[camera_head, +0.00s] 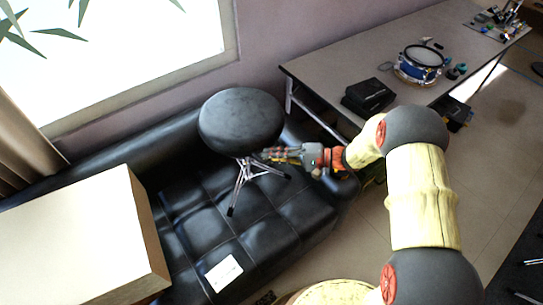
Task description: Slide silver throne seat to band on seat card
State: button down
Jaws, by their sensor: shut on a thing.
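The throne seat (240,121) is a round, dark padded stool top on silver tripod legs (240,183). It stands upright on the black tufted couch. My gripper (268,154) reaches in from the right, just under the seat's right side, and is shut on the stool at its upper stand. The exact contact of the fingertips is too small to make out. A white card (223,273) lies flat on the couch near its front edge, below and left of the stool. No band on it can be made out.
The black couch (185,220) has bare cushion between the stool and the card. A large pale box (75,240) stands on its left. A grey table (340,62) with a black case (368,96) and a blue drum (419,63) is at the upper right.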

notch_tip(320, 180, down, 4)
jog(key=shift+r+b, duration=0.15)
jog(key=shift+b, duration=0.75)
jog(key=c, duration=2.1)
grip_release()
jog(key=shift+r, duration=0.1)
jog(key=shift+c, duration=0.2)
jog(key=shift+d, duration=0.1)
jog(key=v, duration=1.2)
